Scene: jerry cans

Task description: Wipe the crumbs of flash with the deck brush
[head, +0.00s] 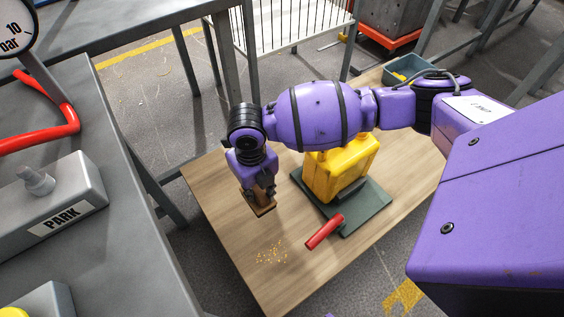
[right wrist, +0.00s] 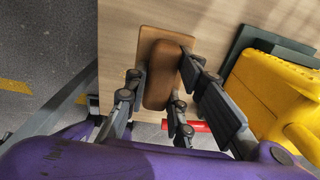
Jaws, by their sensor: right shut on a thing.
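The crumbs of flash (head: 271,253) lie as a small yellow scatter on the wooden table, near its front left edge in the head view. My right gripper (head: 259,192) is shut on the deck brush (head: 261,206), a brown block, to the upper left of the crumbs. In the right wrist view the brush's rounded brown grip (right wrist: 163,75) sits between the fingers, above a flat wooden base (right wrist: 155,38). Its bristles are hidden, and I cannot tell whether it touches the table. My left gripper is not in view.
A yellow jerry can (head: 340,172) stands on a dark green plate (head: 375,209) right of the brush. A red handle (head: 324,232) sticks out from the plate towards the crumbs. A grey-green bin (head: 408,66) is at the table's far end. A grey bench (head: 100,200) stands left.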

